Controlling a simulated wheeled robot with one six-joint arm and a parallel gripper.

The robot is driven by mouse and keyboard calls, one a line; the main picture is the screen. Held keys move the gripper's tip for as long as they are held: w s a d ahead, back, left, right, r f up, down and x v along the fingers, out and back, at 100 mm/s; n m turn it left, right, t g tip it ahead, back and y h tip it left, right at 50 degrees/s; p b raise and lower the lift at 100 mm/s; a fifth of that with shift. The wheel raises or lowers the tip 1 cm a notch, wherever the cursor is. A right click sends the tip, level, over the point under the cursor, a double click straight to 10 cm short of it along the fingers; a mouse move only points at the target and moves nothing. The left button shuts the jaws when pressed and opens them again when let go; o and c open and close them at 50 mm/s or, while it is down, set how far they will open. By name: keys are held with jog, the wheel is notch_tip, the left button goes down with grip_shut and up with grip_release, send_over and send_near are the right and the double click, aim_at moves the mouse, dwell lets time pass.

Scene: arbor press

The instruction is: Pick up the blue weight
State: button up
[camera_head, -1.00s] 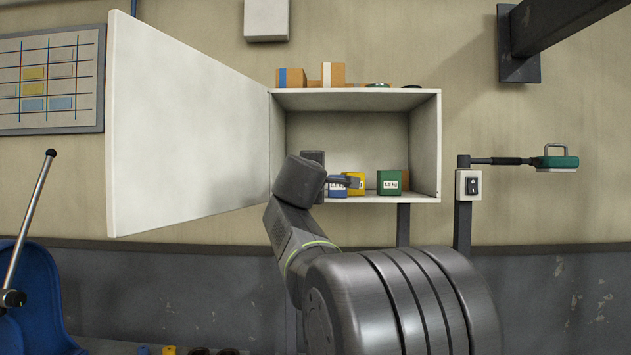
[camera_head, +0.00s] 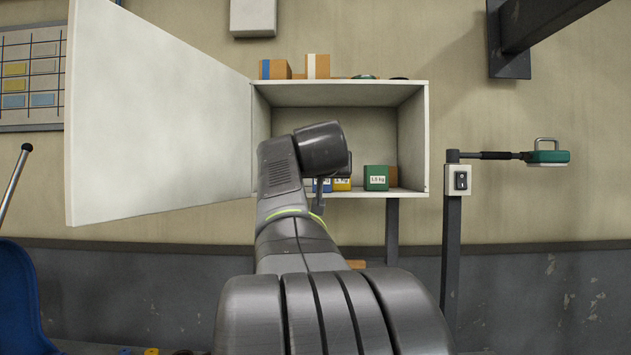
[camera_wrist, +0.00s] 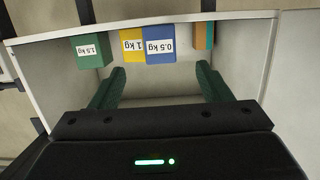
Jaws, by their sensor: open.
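The blue weight (camera_wrist: 160,45), labelled 0.5 kg, stands in the open wall cabinet. It sits beside the yellow weight (camera_wrist: 132,43), with no clear gap between them. In the head view the blue weight (camera_head: 320,185) is partly hidden by my arm. My gripper (camera_wrist: 160,75) is open and empty in the wrist view. Its two green fingers point towards the weights, one on each side of the blue and yellow pair, with the fingertips seemingly short of them. In the head view my arm hides most of the gripper.
The green weight (camera_head: 376,178), labelled 1.5 kg, stands right of the yellow one. An orange-and-teal block (camera_wrist: 204,37) is near the blue weight's other side. The white cabinet (camera_head: 422,140) has side walls close by; its door (camera_head: 155,120) hangs open at left.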

jog(key=w+p, duration=0.1)
jog(key=w, duration=0.2)
jog(key=w+f+p, duration=0.1)
jog(key=w, duration=0.3)
jog(key=w+f+p, duration=0.1)
jog(key=w, duration=0.3)
jog(key=shift+f, duration=0.25)
jog(key=shift+r, duration=0.1)
jog(key=c, duration=1.4)
jog(key=shift+d+r, duration=0.1)
jog(key=shift+d+r, duration=0.1)
jog(key=shift+r, duration=0.45)
jog(key=r, duration=0.5)
jog(key=shift+d+r+p, duration=0.3)
jog(key=shift+r, duration=0.1)
jog(key=d, duration=1.9)
jog(key=shift+s, duration=0.1)
